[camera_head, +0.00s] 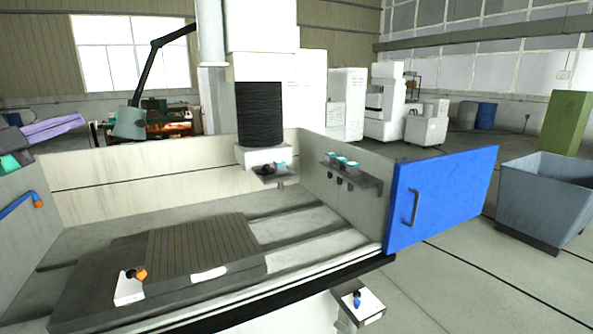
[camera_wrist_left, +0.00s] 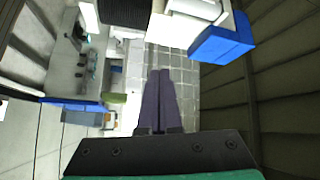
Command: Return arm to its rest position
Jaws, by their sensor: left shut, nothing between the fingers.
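My left gripper (camera_head: 80,121) comes in at the left edge of the head view, with purple fingers pointing right and a teal part behind them. In the left wrist view its two fingers (camera_wrist_left: 160,72) lie together, shut and empty. The gripper appears raised beside the machine's left wall and touches nothing that I can see. Most of the left arm is out of frame. My right gripper is in neither view.
The machine's tub with a slotted plate (camera_head: 200,250) fills the foreground. Its blue door (camera_head: 445,200) stands open at the right. A black hose column (camera_head: 260,115) hangs above the tub. A grey bin (camera_head: 545,195) stands far right, with clear floor before it.

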